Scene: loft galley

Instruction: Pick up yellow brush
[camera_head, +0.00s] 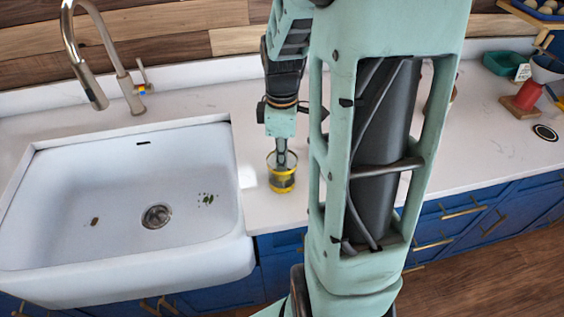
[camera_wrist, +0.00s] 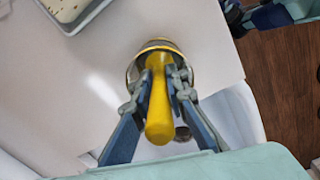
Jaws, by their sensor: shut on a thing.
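The yellow brush (camera_wrist: 159,108) shows in the wrist view as a thick yellow handle between the two fingers. My gripper (camera_wrist: 159,84) is shut on this handle, with a finger on each side. The handle's far end reaches into a round holder with a yellow rim (camera_wrist: 146,49), and the brush's head is hidden there. In the head view my gripper (camera_head: 282,157) points down into the clear and yellow holder (camera_head: 281,184), which stands on the white counter right of the sink. The brush itself cannot be made out clearly in that view.
The white sink (camera_head: 90,205) and its tap (camera_head: 100,60) are to the left. At the far right stand a teal dish (camera_head: 505,63), a red item (camera_head: 527,95) and a dark round piece (camera_head: 544,132). A tray (camera_wrist: 98,5) shows in the wrist view. The counter around the holder is clear.

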